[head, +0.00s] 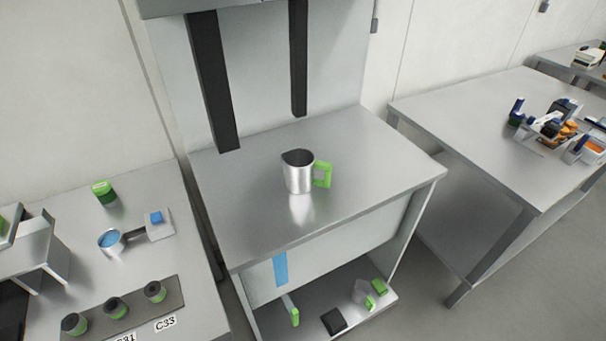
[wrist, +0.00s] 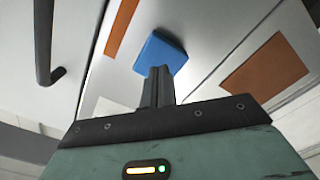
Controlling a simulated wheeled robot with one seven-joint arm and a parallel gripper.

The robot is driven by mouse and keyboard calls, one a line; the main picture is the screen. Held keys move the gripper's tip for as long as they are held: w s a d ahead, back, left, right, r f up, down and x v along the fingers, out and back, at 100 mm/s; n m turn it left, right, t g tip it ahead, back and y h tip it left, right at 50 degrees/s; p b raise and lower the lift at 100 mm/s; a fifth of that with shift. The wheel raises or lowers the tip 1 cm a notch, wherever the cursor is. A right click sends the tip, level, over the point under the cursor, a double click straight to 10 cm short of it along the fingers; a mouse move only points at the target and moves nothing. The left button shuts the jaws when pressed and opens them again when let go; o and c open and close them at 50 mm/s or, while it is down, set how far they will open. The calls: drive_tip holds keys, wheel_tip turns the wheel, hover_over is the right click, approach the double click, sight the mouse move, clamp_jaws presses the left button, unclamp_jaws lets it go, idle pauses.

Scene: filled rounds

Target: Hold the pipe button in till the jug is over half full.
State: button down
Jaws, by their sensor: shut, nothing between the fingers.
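The metal jug (head: 298,175) with a green handle (head: 322,174) stands upright on the steel table in the head view. Its inside looks dark, and I cannot tell the level in it. In the wrist view my gripper (wrist: 160,72) is shut and empty. Its fingertips overlap the lower edge of a blue square block (wrist: 160,52), which looks like the button, on a pale panel. I cannot tell whether they touch it. A dark pipe (wrist: 43,40) with a bent end is at the upper left of the wrist view. My gripper is not in the head view.
Two dark upright strips (head: 213,85) stand behind the jug. The steel table (head: 235,235) is otherwise clear. A shelf below holds small green and dark items. A left bench carries a pan (head: 111,242) and green-banded cups; a right table (head: 480,125) holds clutter.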

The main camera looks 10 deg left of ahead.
drive_tip(key=shift+w+a, duration=0.1)
drive_tip(key=shift+x, duration=0.85)
drive_tip(key=shift+w+a, duration=0.2)
drive_tip(key=shift+w, duration=0.05)
drive_tip(key=shift+w+a, duration=0.2)
drive_tip(key=shift+w, duration=0.05)
idle(6.5)
